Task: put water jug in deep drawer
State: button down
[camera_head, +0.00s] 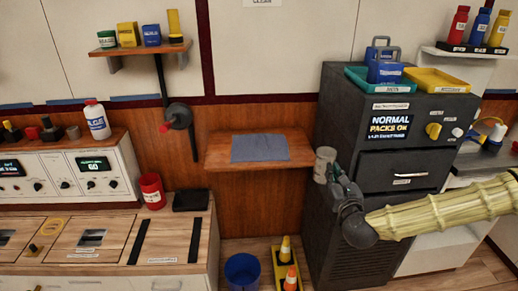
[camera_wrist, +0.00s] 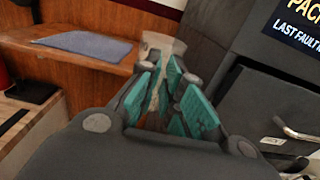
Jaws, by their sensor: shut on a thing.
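A pale grey, cylindrical vessel, which looks like the water jug (camera_head: 325,162), is held up in front of the dark cabinet's left edge. It also shows in the wrist view (camera_wrist: 160,44), beyond the fingers. My gripper (camera_head: 335,178) is shut on it; its teal finger pads (camera_wrist: 165,88) cover the jug's lower part. The dark cabinet has a drawer front (camera_head: 405,170) with a silver handle, which appears shut; it also shows at the right of the wrist view (camera_wrist: 262,105). I cannot tell which drawer is the deep one.
A wooden wall shelf (camera_head: 216,155) with a grey-blue mat (camera_head: 260,148) is just left of the jug. Teal (camera_head: 352,76) and yellow trays (camera_head: 440,78) sit on the cabinet top.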

notch_tip(320, 180, up, 4)
jog(key=w+d, duration=0.1)
jog(key=d, duration=0.1)
jog(key=w+a+f+p, duration=0.1)
jog(key=w+a+f, duration=0.1)
jog(key=w, duration=0.5)
jog(key=w+a+f+p, duration=0.2)
jog(key=w, duration=0.6)
jog(key=shift+a+f, duration=0.2)
jog(key=shift+f, duration=0.15)
jog(key=shift+w+f, duration=0.15)
jog(key=shift+f, duration=0.05)
jog(key=c, duration=1.6)
grip_release()
jog(key=shift+r, duration=0.1)
jog(key=shift+o, duration=0.2)
jog(key=shift+r, duration=0.2)
